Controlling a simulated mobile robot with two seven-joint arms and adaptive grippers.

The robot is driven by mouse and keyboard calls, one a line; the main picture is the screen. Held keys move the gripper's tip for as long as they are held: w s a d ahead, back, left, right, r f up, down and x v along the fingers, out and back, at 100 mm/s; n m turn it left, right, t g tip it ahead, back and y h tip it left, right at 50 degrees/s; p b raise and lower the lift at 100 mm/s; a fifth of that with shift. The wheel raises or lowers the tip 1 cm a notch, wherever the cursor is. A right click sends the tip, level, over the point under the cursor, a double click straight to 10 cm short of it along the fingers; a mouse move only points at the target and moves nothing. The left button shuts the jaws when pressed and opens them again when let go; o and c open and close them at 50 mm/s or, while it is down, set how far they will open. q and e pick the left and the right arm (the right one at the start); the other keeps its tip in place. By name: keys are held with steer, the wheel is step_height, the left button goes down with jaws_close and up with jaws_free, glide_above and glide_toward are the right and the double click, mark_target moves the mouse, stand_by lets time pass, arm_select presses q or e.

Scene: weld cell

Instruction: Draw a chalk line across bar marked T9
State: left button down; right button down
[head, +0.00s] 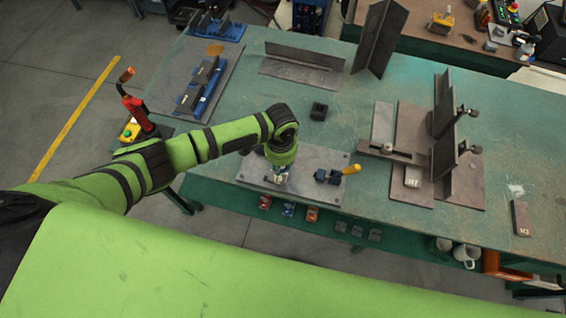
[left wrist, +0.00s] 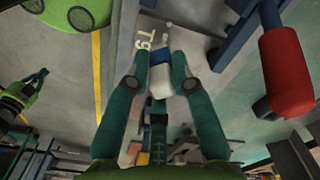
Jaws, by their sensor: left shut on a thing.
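My left gripper (left wrist: 158,76) is shut on a small block-like piece, white and blue (left wrist: 160,82), probably the chalk in a holder. In the left wrist view, the marking T9 shows in white on a pale grey bar (left wrist: 143,32) just beyond the fingertips. I cannot tell whether the held piece touches the bar. In the head view, my left gripper (head: 279,175) points down over the left part of a grey plate (head: 315,158) at the bench's near edge. The gripper and wrist largely hide what lies beneath.
A clamp with a yellow handle (head: 350,170) sits on the plate's right side. A dark square block (head: 318,111) stands behind. Upright steel plates (head: 443,125) and a small marked block (head: 413,177) stand right. Another marked bar (head: 521,218) lies far right. A red-handled tool (head: 136,108) stands left.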

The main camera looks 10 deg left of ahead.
mark_target(272, 171)
arm_select(q)
steer(key=shift+a, duration=0.5)
steer(key=shift+a+p, duration=0.3)
steer(key=shift+p, duration=0.15)
steer(key=shift+a, duration=0.1)
steer(key=shift+a+p, duration=0.25)
steer(key=shift+p, duration=0.05)
steer(key=shift+a, duration=0.4)
step_height(272, 171, up, 7)
steer(key=shift+p, duration=0.3)
stand_by(0.8)
